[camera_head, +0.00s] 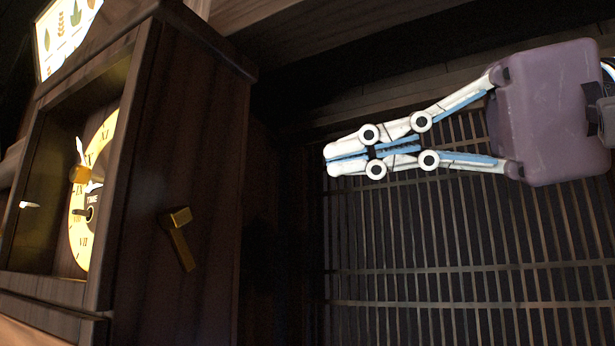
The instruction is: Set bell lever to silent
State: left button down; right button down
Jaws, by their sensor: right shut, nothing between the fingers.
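A dark wooden clock (135,190) stands at the left, its side panel turned toward me. A small brass lever (179,240) sits on that side panel, with a block-like head at the top and an arm slanting down to the right. My right gripper (328,160) comes in from the right, its fingers pointing left. It is shut and empty. Its tips are to the right of and above the lever, clearly apart from it in the picture. My left gripper is not in view.
The clock's yellow dial (93,190) with its hands faces left inside the case. A lattice screen (450,270) fills the background at the right. A wooden beam (330,25) crosses the top. The space between the gripper tips and the clock's side looks clear.

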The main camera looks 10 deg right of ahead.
aim_at(172, 220)
jog(key=k+j, duration=1.6)
jog(key=j, duration=0.15)
